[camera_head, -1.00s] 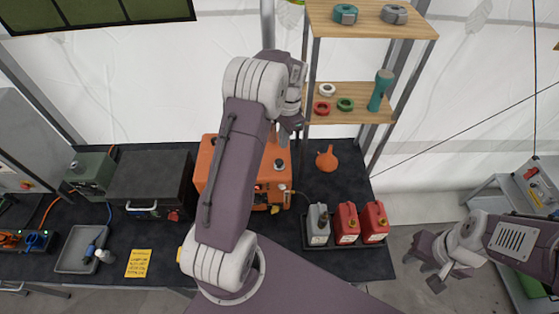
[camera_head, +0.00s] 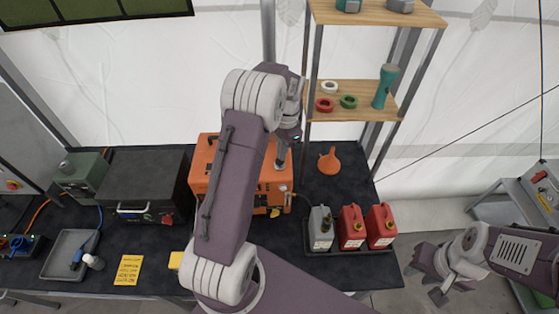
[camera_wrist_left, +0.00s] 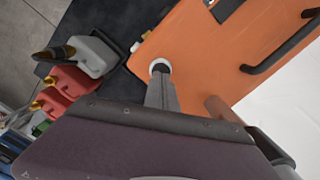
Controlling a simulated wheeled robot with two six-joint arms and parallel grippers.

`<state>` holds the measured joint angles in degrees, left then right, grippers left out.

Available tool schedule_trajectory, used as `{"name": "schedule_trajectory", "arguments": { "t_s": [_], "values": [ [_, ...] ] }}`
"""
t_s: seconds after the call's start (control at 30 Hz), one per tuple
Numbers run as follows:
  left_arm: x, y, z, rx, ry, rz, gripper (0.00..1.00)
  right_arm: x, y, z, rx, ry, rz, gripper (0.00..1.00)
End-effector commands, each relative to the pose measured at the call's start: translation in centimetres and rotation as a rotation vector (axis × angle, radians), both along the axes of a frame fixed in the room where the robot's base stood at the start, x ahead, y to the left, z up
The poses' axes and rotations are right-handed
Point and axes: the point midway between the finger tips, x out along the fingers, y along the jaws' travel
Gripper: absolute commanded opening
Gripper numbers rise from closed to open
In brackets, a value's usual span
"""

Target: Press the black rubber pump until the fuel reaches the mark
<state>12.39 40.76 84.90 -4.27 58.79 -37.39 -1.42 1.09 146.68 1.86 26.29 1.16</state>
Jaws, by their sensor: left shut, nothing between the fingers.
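The orange machine (camera_head: 205,178) stands on the dark table, partly hidden behind my left arm. My left gripper (camera_head: 281,166) is shut and empty, pointing down at the machine's top. In the left wrist view its fingertips (camera_wrist_left: 161,76) overlap a white ring (camera_wrist_left: 159,64) on the orange top (camera_wrist_left: 205,60). The black rubber pump is not clearly visible; the fingertips cover the ring's middle. I cannot tell whether they touch it. No fuel level or mark can be made out. My right gripper (camera_head: 426,283) is open and empty, off the table's right side.
A tray (camera_head: 350,254) with a grey can (camera_head: 320,228) and two red cans (camera_head: 352,227) stands right of the machine. An orange funnel (camera_head: 329,160) lies behind it. A shelf (camera_head: 355,92) rises at the back. A dark case (camera_head: 147,180) stands to the left.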

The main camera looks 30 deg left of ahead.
Motion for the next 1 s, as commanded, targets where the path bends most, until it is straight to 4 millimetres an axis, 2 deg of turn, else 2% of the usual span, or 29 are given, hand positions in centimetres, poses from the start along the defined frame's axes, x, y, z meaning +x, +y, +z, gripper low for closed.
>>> {"name": "schedule_trajectory", "arguments": {
  "t_s": [0.17, 0.33, 0.53, 0.87, 1.0],
  "values": [
    [0.0, 0.0, -2.2, 0.000, 0.002, 0.000, 0.00, 0.0, 0.0, -1.4, 0.000, 0.000, 0.000, 0.31],
    [0.1, -0.1, -1.5, 0.000, 0.001, 0.000, 0.00, 0.0, 0.0, -0.7, 0.000, 0.000, 0.000, 0.31],
    [2.2, -1.2, -0.2, -0.001, 0.001, -0.002, 0.00, 0.0, 0.0, 2.2, 0.000, 0.000, 0.000, 0.31],
    [2.7, -1.4, -0.6, 0.000, 0.000, 0.000, 0.00, 0.0, 0.0, 2.0, 0.000, 0.000, 0.000, 0.31],
    [2.9, -1.4, 0.5, 0.001, -0.003, 0.000, 0.00, 0.0, 0.0, 1.5, 0.000, 0.000, 0.000, 0.31]
  ]
}}
